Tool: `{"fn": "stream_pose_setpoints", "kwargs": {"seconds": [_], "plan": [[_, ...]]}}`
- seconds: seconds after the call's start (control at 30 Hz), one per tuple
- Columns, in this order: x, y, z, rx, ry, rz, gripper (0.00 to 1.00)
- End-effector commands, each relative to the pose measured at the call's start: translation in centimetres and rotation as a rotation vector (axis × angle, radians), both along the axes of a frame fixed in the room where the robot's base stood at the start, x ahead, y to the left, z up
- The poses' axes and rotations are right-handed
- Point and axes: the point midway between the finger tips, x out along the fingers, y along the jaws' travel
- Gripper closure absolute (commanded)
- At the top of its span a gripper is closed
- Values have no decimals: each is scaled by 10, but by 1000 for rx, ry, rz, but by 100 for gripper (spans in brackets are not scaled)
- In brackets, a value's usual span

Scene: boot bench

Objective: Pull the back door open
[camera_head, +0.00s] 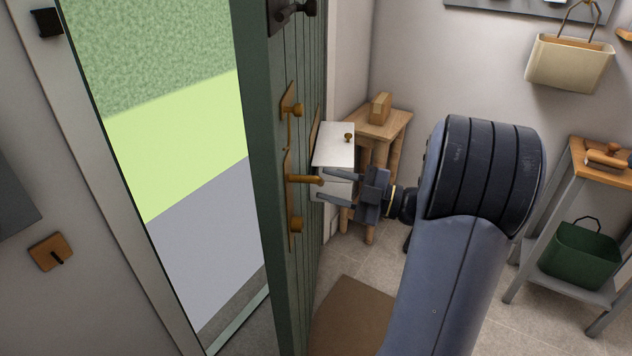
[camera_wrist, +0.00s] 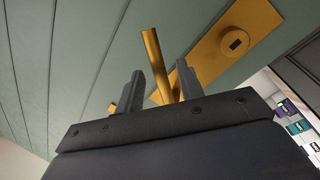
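The green plank back door (camera_head: 300,70) stands open, swung into the room, with the doorway and the outdoors showing to its left. A brass lever handle (camera_head: 303,180) on a long brass plate sticks out from the door's face. My gripper (camera_head: 324,185) is at the lever's end, its fingers pointing at the door. In the wrist view, the lever (camera_wrist: 153,55) passes between the two spread fingers of my gripper (camera_wrist: 158,78), with a gap on either side. My gripper is open. Contact with the lever cannot be made out.
A white box (camera_head: 335,143) is beside the door's face, before a wooden stool (camera_head: 395,122). A brown mat (camera_head: 352,318) lies on the tiled floor below. A shelf stand (camera_head: 530,240) with a green basket (camera_head: 580,255) is at the right. The doorway looks clear.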

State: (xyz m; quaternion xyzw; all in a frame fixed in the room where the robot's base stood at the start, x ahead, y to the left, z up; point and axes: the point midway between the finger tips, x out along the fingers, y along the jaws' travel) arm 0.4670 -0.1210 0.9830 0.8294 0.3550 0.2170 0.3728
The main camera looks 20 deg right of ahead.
Motion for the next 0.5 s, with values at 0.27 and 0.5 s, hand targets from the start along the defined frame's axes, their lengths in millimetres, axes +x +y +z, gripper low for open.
{"fn": "stream_pose_setpoints", "kwargs": {"seconds": [0.27, 0.5], "plan": [[-31, -36, -5, 0, 0, -3, 64], [-41, -46, -6, 1, 1, 0, 64]]}}
